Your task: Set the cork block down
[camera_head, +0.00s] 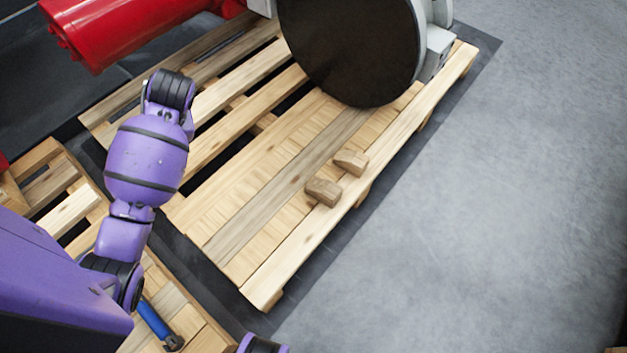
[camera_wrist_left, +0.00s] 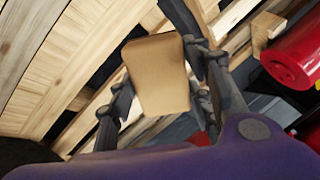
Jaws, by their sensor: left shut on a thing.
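The cork block (camera_wrist_left: 157,72) is a tan, tapered block in the left wrist view. My left gripper (camera_wrist_left: 160,95) is shut on it, with dark fingers on its left and right sides. Wooden pallet slats show behind the block; I cannot tell how far below it they are. In the head view my left arm reaches over the pallet, but its gripper and the held block are hidden. My right gripper is not in view.
Two brown blocks (camera_head: 322,192) (camera_head: 351,161) lie on the wooden pallet (camera_head: 260,272) near its right edge. A large dark disc (camera_head: 352,45) and a red cylinder (camera_head: 120,30) stand at the back. The pallet's front boards are bare. Grey floor (camera_head: 480,200) is clear at right.

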